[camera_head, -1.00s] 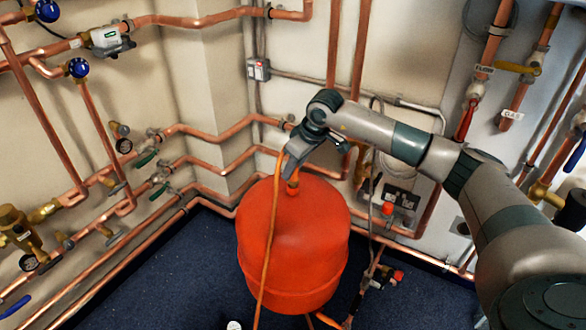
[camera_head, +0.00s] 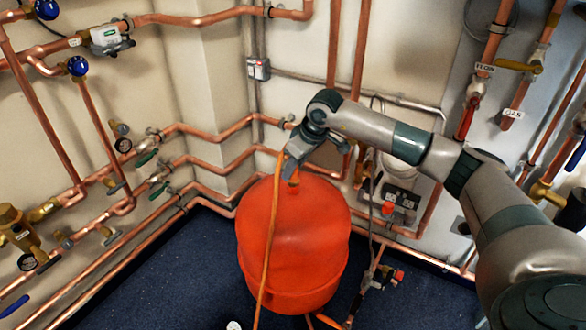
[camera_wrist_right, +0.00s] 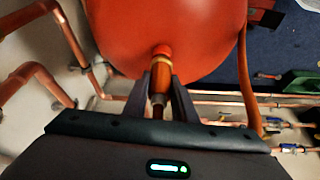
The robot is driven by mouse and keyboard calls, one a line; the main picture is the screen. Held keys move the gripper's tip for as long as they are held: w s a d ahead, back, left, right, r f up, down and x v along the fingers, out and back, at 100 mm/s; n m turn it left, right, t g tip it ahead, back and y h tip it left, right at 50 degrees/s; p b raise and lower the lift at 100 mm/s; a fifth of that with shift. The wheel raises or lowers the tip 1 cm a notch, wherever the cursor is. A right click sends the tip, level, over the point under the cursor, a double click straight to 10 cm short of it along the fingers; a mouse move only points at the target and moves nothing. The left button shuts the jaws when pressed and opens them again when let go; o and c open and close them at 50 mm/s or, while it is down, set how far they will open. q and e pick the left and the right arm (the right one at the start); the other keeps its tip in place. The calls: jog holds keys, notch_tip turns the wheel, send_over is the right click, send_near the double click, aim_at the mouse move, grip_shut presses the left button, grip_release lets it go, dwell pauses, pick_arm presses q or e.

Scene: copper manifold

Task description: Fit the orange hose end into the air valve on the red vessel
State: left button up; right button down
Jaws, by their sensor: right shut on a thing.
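The red vessel (camera_head: 305,240) stands upright on the dark blue floor; its side fills the top of the right wrist view (camera_wrist_right: 165,25). My right gripper (camera_head: 291,176) is above the top of the vessel, shut on the orange hose end (camera_wrist_right: 159,82). In the right wrist view the fingers sit either side of it. The hose end lines up with the air valve (camera_wrist_right: 161,51) and appears to meet it; I cannot tell how deeply it is seated. The orange hose (camera_head: 267,245) hangs down in front of the vessel. My left gripper is not in view.
Copper pipes (camera_head: 215,135) with valves and gauges run along the walls behind and left of the vessel. A grey and orange-red fitting (camera_head: 388,212) is close on the right. Dark blue floor (camera_head: 170,270) is clear to the left.

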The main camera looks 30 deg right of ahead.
jog(key=shift+f+b, duration=0.4)
jog(key=shift+f, duration=0.05)
dwell(0.5)
jog(key=c, duration=1.4)
grip_release()
jog(key=shift+r, duration=0.1)
jog(key=p+v, duration=0.1)
jog(key=v, duration=1.6)
jog(key=shift+r+p, duration=0.1)
jog(key=shift+p, duration=0.25)
